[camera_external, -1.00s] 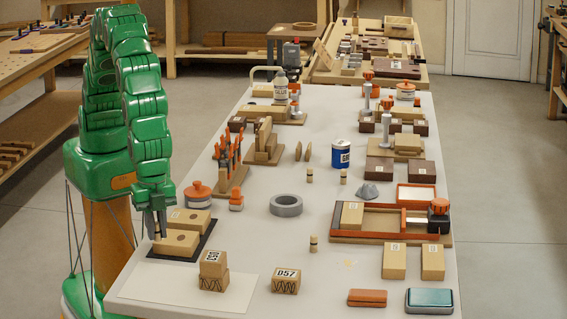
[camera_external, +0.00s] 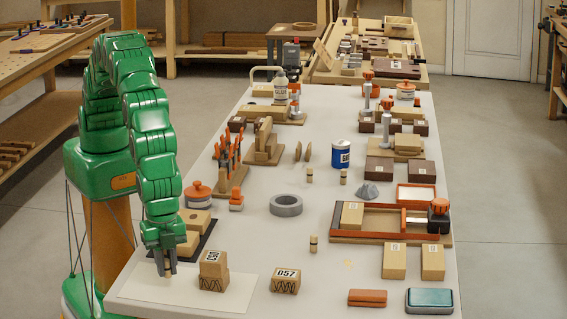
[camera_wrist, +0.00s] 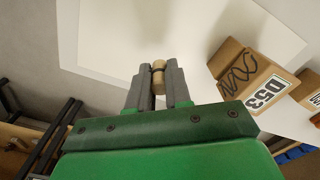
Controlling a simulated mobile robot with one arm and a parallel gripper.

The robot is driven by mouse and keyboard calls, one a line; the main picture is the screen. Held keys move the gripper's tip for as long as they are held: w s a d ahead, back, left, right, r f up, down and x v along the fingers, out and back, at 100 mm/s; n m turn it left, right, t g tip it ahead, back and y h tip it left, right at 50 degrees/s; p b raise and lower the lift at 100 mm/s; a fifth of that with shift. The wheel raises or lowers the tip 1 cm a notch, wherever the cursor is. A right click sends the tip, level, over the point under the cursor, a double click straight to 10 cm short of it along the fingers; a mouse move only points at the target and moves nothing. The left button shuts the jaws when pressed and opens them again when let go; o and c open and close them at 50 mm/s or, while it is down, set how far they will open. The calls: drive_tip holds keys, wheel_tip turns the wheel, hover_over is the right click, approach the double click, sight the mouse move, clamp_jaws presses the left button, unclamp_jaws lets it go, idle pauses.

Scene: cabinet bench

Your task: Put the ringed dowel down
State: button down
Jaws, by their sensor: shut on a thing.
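My gripper (camera_external: 167,271) is shut on a small wooden dowel (camera_wrist: 159,75), held upright between the two grey fingers. In the wrist view a dark ring shows around the dowel. In the external view the dowel's lower end shows between the fingertips, over the left part of the white sheet (camera_external: 225,296) on the bench. I cannot tell whether it touches the sheet. Other ringed dowels stand upright on the bench, one near the middle (camera_external: 314,244) and two farther back (camera_external: 309,176).
A block marked D57 (camera_external: 286,281) stands farther right. Behind my gripper, drilled wooden blocks lie on a dark mat (camera_external: 207,240). A grey tape ring (camera_external: 286,205) lies mid-bench. The sheet's front left is clear.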

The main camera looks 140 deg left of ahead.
sight(168, 277)
drive_tip(key=shift+f, duration=1.5)
drive_tip(key=shift+f, duration=0.1)
drive_tip(key=c, duration=1.1)
unclamp_jaws()
drive_tip(key=shift+o, duration=0.2)
